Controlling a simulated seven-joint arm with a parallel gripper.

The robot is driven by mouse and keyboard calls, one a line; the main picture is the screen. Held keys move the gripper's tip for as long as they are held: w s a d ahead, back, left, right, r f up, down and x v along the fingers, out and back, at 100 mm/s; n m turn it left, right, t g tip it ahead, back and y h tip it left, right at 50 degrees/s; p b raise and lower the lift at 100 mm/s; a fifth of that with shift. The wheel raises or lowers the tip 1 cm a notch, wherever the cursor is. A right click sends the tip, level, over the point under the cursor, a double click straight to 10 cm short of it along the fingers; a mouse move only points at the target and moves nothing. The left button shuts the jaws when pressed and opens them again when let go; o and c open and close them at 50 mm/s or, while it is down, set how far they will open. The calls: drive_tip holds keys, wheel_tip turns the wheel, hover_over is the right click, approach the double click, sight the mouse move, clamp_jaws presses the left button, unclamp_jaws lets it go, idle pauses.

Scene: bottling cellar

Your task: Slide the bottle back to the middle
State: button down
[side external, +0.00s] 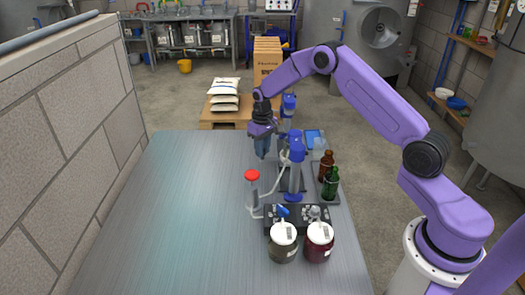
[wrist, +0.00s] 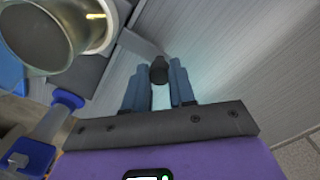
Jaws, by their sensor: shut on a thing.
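My gripper (side external: 262,154) points down over the far middle of the metal table, left of a blue-and-grey stand (side external: 294,170). In the wrist view its two blue fingers (wrist: 159,84) close on a small dark rounded thing (wrist: 158,69). I cannot tell whether that thing is the bottle; in the side view the fingers hide it. A brown bottle (side external: 326,165) and a green bottle (side external: 330,184) stand upright on a dark tray at the table's right, apart from my gripper.
A red-topped post (side external: 252,176) with a hose stands in front of my gripper. Two white-lidded jars (side external: 283,243) stand by a dark control box (side external: 295,218). The wrist view shows a large glass vessel (wrist: 45,38) at upper left. The table's left half (side external: 190,215) is clear, beside a block wall.

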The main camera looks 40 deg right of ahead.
drive_tip(key=shift+w, duration=0.1)
drive_tip(key=c, duration=0.9)
unclamp_jaws()
drive_tip(key=shift+r, duration=0.15)
wheel_tip(320, 180, up, 17)
drive_tip(key=shift+r, duration=0.15)
